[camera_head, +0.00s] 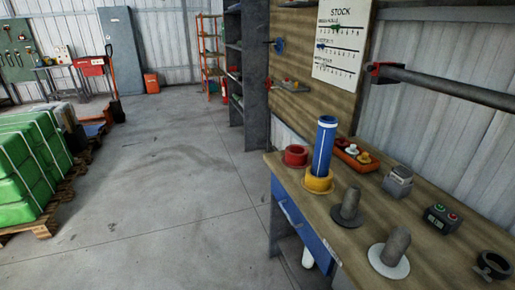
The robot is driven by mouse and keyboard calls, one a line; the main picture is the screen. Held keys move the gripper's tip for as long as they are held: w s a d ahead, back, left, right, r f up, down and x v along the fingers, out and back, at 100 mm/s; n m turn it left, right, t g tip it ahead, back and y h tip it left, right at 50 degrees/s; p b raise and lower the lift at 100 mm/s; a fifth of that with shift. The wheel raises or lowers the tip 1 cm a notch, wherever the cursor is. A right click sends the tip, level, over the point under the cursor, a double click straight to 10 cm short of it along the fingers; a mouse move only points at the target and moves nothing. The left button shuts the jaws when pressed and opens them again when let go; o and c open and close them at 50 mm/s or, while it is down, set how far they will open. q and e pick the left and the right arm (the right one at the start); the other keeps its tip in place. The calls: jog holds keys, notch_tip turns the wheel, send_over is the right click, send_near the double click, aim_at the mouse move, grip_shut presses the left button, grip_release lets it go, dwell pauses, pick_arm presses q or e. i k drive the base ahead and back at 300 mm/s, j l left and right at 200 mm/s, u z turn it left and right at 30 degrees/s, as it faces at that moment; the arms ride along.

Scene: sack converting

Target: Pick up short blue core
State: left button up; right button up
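A blue core (325,146) with a white lengthwise stripe stands upright in a yellow ring-shaped holder (318,183) on the wooden workbench (322,208). It is the only blue core that I can make out, and it looks tall rather than short. Its top end is open and nothing touches it from above. Neither of my grippers is in view.
A red ring holder (296,155) and a red tray (354,157) flank the core. Two grey pegs (349,206) (396,246), a grey block (398,181), a button box (442,218) and a black ring (493,265) stand nearer. Open floor (170,190) lies left.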

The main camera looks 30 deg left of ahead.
aim_at(327, 124)
jog(key=u, duration=0.55)
jog(key=i+j+z, duration=0.65)
jog(key=j, duration=0.35)
jog(key=i+j+z, duration=0.25)
jog(key=j, duration=0.2)
jog(key=i, duration=0.05)
